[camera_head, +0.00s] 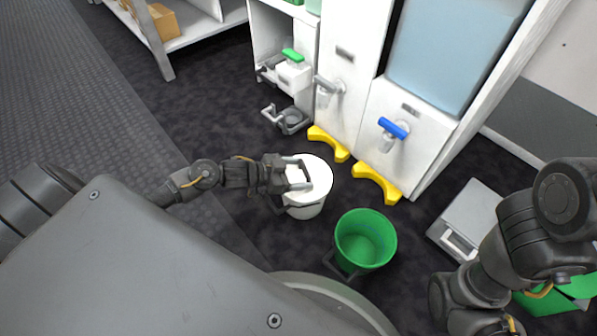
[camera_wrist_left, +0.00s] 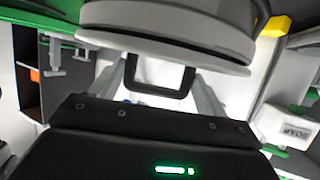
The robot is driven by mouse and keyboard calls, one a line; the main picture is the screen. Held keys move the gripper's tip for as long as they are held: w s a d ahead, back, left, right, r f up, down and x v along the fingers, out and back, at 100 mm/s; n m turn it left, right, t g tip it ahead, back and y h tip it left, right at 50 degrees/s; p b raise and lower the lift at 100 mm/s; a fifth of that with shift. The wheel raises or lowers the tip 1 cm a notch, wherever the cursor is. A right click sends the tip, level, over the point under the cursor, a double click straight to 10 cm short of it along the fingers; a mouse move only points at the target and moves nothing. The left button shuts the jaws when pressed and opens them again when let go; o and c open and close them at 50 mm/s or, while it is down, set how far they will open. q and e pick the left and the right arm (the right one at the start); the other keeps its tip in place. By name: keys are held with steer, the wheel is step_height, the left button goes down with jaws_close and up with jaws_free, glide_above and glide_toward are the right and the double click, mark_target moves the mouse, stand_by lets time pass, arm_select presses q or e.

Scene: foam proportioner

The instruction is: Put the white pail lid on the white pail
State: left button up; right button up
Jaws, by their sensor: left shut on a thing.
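The white pail (camera_head: 305,211) stands on the dark floor, left of the green bucket. The white pail lid (camera_head: 318,174) is at the pail's top and covers its mouth in the head view. I cannot tell whether it is fully seated. My left gripper (camera_head: 298,174) reaches in from the left over the lid and is shut on its handle. In the left wrist view, the dark loop handle (camera_wrist_left: 182,84) is between the fingers, with the pale round lid edge (camera_wrist_left: 180,47) above it. My right arm is at the lower right; its fingertips are not visible.
A green bucket (camera_head: 366,240) stands close to the right of the pail. Yellow floor stops (camera_head: 377,184) and a white cabinet with taps, one blue-handled (camera_head: 393,128), are behind. A grey scale-like box (camera_head: 470,213) is at right. Open floor lies left of the pail.

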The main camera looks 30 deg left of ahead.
arm_select(q)
steer(key=shift+f, duration=0.1)
steer(key=o, duration=0.7)
